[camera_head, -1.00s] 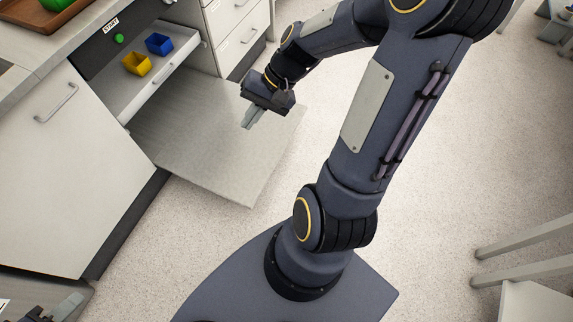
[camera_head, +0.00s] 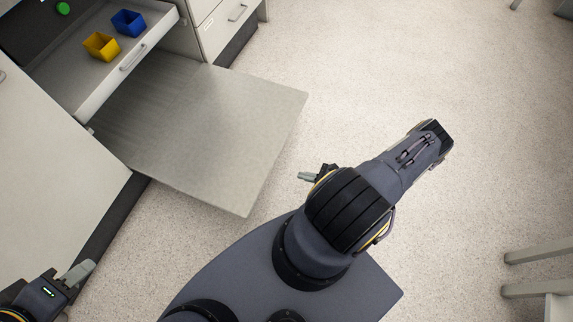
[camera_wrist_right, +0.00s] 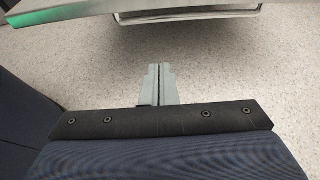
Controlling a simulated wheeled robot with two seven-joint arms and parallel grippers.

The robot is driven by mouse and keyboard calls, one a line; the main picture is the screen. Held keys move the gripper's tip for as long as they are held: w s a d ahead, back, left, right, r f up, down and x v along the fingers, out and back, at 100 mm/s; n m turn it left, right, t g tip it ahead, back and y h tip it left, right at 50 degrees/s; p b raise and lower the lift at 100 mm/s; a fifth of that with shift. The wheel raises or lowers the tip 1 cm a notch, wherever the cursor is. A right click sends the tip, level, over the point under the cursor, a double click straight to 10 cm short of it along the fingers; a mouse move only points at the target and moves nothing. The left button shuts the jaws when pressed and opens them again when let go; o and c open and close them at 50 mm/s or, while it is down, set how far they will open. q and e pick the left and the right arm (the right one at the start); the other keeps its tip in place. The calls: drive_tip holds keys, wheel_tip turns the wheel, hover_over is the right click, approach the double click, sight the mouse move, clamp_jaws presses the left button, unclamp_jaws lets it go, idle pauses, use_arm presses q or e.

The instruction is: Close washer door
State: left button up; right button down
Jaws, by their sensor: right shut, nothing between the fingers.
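The washer door (camera_head: 200,130) is a flat grey panel, folded down and open, in the head view. Its edge also shows across the top of the right wrist view (camera_wrist_right: 130,12), with a metal bar handle (camera_wrist_right: 205,43) below it. My right gripper (camera_head: 305,176) is beyond the door's right edge, apart from it, partly hidden by my arm in the head view. In the right wrist view its fingers (camera_wrist_right: 158,70) are together and empty, pointing toward the door, with floor around them. My left gripper (camera_head: 78,271) is at the lower left; its finger opening is unclear.
A white cabinet front (camera_head: 45,180) is at left, drawers (camera_head: 225,20) at the top. Light table legs (camera_head: 540,289) stand at lower right. The floor between is clear.

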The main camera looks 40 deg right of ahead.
drive_tip(key=b+x, duration=0.2)
drive_tip(key=x, duration=0.8)
drive_tip(key=shift+r, duration=1.95)
